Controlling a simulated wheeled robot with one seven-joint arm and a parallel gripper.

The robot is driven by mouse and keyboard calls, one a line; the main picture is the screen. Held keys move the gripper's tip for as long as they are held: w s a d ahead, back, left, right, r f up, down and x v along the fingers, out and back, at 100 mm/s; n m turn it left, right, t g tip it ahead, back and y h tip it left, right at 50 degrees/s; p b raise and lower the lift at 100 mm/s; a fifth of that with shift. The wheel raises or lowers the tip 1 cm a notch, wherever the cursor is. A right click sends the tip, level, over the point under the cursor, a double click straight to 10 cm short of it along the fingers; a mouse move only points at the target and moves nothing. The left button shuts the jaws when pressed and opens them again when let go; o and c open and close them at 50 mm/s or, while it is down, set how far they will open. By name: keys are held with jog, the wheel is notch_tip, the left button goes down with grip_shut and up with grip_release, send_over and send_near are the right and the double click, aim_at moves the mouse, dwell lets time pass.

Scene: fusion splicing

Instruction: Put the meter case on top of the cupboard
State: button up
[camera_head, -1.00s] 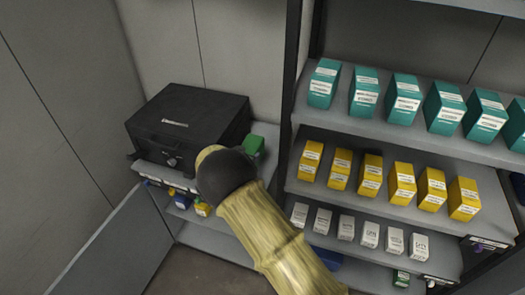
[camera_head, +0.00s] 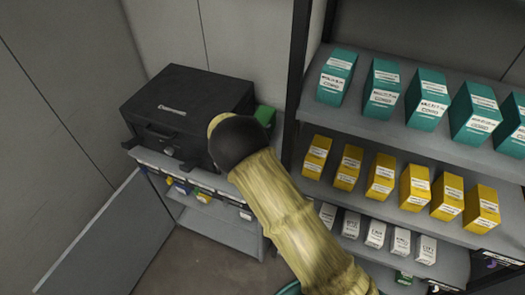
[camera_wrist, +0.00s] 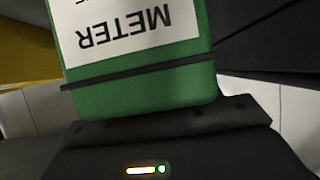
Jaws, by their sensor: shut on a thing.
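The green meter case (camera_wrist: 140,85) has a white label reading METER, upside down in the wrist view. My gripper (camera_wrist: 165,140) is shut on it. In the head view only a green part of the case (camera_head: 265,116) shows past my arm, which hides my gripper. The low grey cupboard (camera_head: 205,183) stands at the left with its door open. The green case is at the right end of the cupboard's top; whether it touches the top cannot be told.
A large black case (camera_head: 185,115) fills most of the cupboard's top, close left of the green case. The open door (camera_head: 105,240) sticks out at the front left. A rack (camera_head: 400,145) with teal, yellow and white boxes stands close on the right.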

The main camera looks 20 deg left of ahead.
jog(key=shift+w+f+p, duration=0.1)
jog(key=shift+f+p, duration=0.45)
jog(key=shift+f, duration=2.3)
jog(key=shift+f+p, duration=0.55)
jog(key=shift+f, duration=1.55)
jog(key=shift+f, duration=0.2)
jog(key=o, duration=1.3)
jog(key=shift+o, duration=0.2)
